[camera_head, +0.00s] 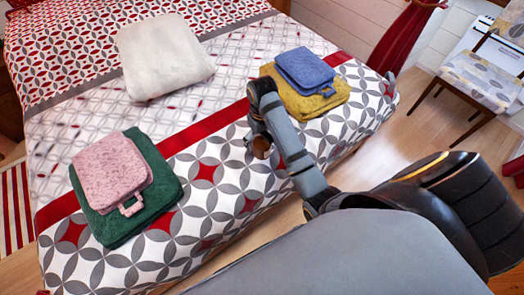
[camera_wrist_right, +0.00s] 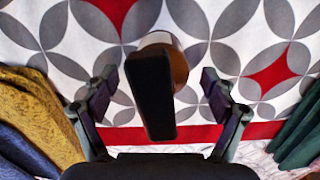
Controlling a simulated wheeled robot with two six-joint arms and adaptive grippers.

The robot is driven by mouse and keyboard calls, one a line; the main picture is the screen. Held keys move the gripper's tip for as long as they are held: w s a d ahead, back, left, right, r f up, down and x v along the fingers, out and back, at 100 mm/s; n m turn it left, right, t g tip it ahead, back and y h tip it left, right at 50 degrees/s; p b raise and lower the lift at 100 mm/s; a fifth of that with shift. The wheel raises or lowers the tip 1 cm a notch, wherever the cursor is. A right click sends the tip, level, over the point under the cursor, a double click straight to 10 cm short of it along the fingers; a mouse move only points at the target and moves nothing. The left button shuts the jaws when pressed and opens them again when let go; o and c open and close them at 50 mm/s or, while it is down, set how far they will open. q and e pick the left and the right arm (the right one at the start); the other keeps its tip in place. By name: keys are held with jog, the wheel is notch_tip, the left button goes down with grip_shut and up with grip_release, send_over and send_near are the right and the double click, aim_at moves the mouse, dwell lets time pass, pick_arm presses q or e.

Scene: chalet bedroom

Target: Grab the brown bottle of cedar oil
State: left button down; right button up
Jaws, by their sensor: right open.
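The brown bottle (camera_wrist_right: 179,62) stands on the patterned bedspread in the right wrist view, seen from above, with its long black cap (camera_wrist_right: 150,95) toward the camera. My right gripper (camera_wrist_right: 160,88) is open, with one finger on each side of the bottle and visible gaps between. In the head view the bottle (camera_head: 262,147) shows as a small brown patch, mostly hidden by my right gripper (camera_head: 265,153). Whether a finger touches it cannot be told there. My left gripper is not in view.
On the bed (camera_head: 235,180), a blue folded towel (camera_head: 303,68) lies on a yellow one (camera_head: 338,92) close beside my right arm. A pink towel (camera_head: 108,168) lies on a green one (camera_head: 165,188) to the left. A cream cushion (camera_head: 165,55) lies farther back.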

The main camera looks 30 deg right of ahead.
jog(key=shift+r, duration=0.2)
jog(key=shift+c, duration=0.2)
jog(key=c, duration=1.4)
jog(key=shift+r, duration=0.1)
jog(key=shift+r+p, duration=0.4)
jog(key=shift+p, duration=0.2)
notch_tip(320, 180, up, 3)
jog(key=p, duration=0.2)
jog(key=shift+p, duration=0.3)
jog(key=s+r+p, duration=0.1)
jog(key=r+p, duration=0.1)
jog(key=s+r+p, duration=0.2)
jog(key=p, duration=0.1)
jog(key=s+r+p, duration=0.1)
jog(key=r+p, duration=0.1)
jog(key=shift+s+d, duration=0.2)
jog(key=shift+s, duration=0.15)
jog(key=s+r+p, duration=0.3)
jog(key=s, duration=0.6)
jog(key=shift+s+d, duration=0.15)
jog(key=shift+d, duration=0.15)
